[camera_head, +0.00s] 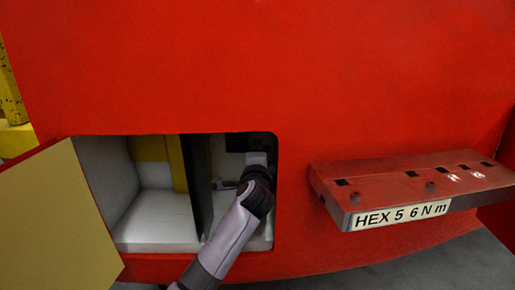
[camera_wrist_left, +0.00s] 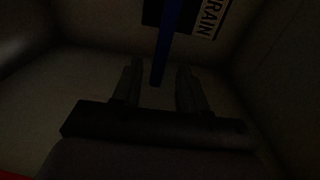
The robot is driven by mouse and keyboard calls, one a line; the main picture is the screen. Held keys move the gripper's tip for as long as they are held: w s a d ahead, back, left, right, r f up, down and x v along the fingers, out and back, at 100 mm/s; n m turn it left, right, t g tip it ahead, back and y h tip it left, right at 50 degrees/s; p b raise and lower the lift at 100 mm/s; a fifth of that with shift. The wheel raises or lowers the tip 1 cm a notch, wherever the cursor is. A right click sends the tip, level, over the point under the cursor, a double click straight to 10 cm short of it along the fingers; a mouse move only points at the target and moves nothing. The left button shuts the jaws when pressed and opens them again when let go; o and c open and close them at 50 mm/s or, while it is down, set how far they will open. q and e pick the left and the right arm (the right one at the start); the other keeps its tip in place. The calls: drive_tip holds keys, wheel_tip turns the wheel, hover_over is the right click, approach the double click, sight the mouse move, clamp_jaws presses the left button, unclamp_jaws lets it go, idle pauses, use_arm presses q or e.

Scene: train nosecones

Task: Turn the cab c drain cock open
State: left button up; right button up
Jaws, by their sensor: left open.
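The drain cock's blue handle (camera_wrist_left: 165,45) hangs down from the top of the left wrist view, slightly tilted. A partly cut-off label (camera_wrist_left: 209,18) reading "RAIN" is beside it, on a dark plate. My left gripper (camera_wrist_left: 159,66) is open, with its two dark fingers on either side of the handle's lower end. Gaps show between the handle and both fingers; the depth between them is hard to tell in the dim light. In the head view my left arm reaches into the right half of the recess; the handle and fingertips cannot be made out there. My right gripper is not in view.
The recess (camera_head: 168,235) is cut into the red nosecone (camera_head: 290,70), with a dark upright divider (camera_head: 197,185) left of my arm. A yellowish door (camera_head: 55,225) stands open at left. A red tool shelf (camera_head: 400,172) labelled "HEX 5 6 N m" juts out at right.

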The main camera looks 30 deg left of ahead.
use_arm(q)
drive_tip(key=shift+s+d, duration=0.3)
drive_tip(key=shift+s, duration=0.2)
drive_tip(key=s+d+f+n+g+h, duration=0.2)
drive_tip(key=s+f+n+g, duration=0.1)
drive_tip(key=s+f, duration=0.55)
drive_tip(key=s+d+f+n+g+h, duration=0.2)
drive_tip(key=s+d+f, duration=0.1)
drive_tip(key=s+f, duration=0.5)
drive_tip(key=s+d+f+n+g+h, duration=0.2)
drive_tip(key=s+d+f, duration=0.1)
drive_tip(key=s, duration=0.4)
drive_tip(key=s+d+f+n+g+h, duration=0.1)
drive_tip(key=s+d+f+g+h, duration=0.15)
drive_tip(key=s, duration=0.55)
drive_tip(key=s+d+f+n+g+h, duration=0.1)
drive_tip(key=s+d+f+n+g, duration=0.15)
drive_tip(key=s, duration=0.45)
drive_tip(key=w+d+f+m+t+h, duration=0.1)
drive_tip(key=w+d+f+t+h, duration=0.1)
drive_tip(key=w+d+f+t, duration=0.35)
wheel_tip(320, 180, up, 13)
drive_tip(key=w+a+t+p, duration=0.1)
drive_tip(key=a+p, duration=0.1)
drive_tip(key=p, duration=1.4)
drive_tip(key=shift+w+a, duration=0.15)
